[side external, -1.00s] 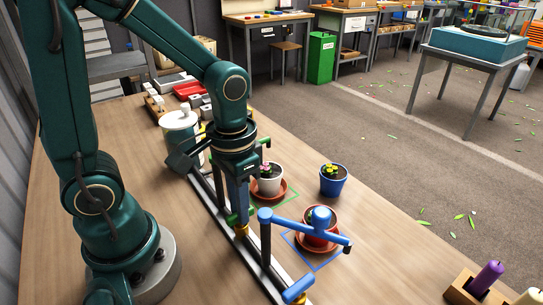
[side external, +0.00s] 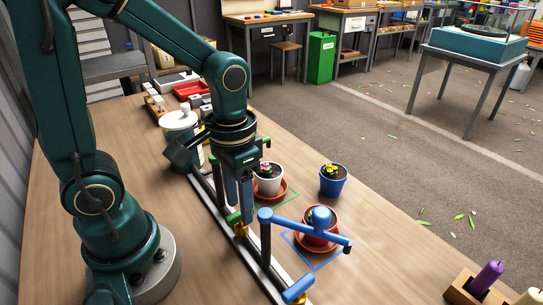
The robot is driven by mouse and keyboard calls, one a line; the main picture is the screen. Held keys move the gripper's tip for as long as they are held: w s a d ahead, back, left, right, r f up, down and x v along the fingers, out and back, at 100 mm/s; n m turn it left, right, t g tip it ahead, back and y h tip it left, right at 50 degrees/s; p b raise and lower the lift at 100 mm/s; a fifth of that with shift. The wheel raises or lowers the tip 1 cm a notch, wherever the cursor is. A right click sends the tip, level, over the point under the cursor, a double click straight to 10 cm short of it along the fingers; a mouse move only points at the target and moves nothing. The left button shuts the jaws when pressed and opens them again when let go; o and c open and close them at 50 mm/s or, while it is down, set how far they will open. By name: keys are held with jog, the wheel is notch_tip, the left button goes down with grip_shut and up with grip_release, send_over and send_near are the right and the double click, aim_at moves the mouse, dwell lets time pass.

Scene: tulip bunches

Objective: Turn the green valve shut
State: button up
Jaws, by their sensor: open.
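The green valve's handle (side external: 233,217) shows low on the rail, beside a brass fitting (side external: 241,231). My gripper (side external: 244,203) points down right above the valve and hides part of it. Its jaws are open, and I cannot tell whether they touch the handle. Part of the green spout pipe (side external: 264,142) shows behind my wrist, above a white pot (side external: 268,180) with pink flowers. That pot stands on a terracotta saucer within a green outline on the table.
A blue pipe (side external: 290,220) with a blue handle (side external: 298,289) stands in front, over a red pot (side external: 318,238) in a blue outline. A blue pot (side external: 333,180) stands farther right.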

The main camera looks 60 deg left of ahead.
aim_at(234, 215)
jog(key=shift+r, duration=2)
jog(key=shift+r, duration=0.1)
jog(key=shift+r+t, duration=0.3)
jog(key=s+r+t, duration=0.1)
jog(key=t, duration=0.1)
jog(key=s+r+t, duration=0.1)
jog(key=r+t, duration=0.1)
jog(key=t, duration=0.1)
jog(key=shift+s+r, duration=0.3)
jog(key=shift+s, duration=0.1)
